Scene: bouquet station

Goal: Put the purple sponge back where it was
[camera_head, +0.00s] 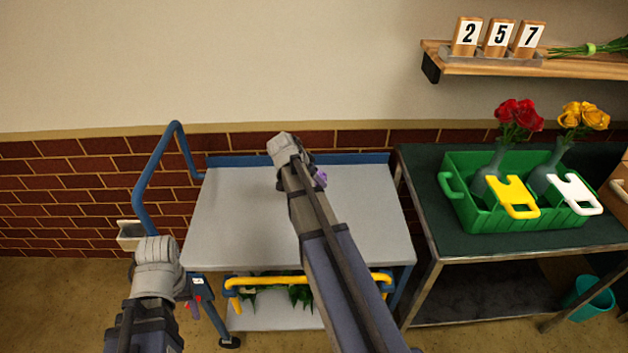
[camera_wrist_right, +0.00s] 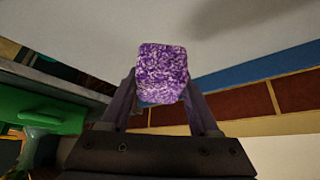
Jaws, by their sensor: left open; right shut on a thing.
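The purple sponge (camera_wrist_right: 162,73) is a speckled block held between the two fingers of my right gripper (camera_wrist_right: 163,100) in the right wrist view. In the head view only a small purple piece of it (camera_head: 320,179) shows beside my right wrist, over the back part of the grey trolley top (camera_head: 235,215). My right arm hides most of that gripper; I cannot tell whether the sponge touches the top. My left gripper (camera_head: 192,306) is low at the trolley's front left corner, open and small in view.
A blue handle (camera_head: 147,180) rises at the trolley's left, and a yellow rail (camera_head: 250,281) crosses its front. A dark green table (camera_head: 425,185) at right bears a green crate (camera_head: 462,207) with vases of roses. A shelf (camera_head: 580,66) hangs above. The visible trolley top looks clear.

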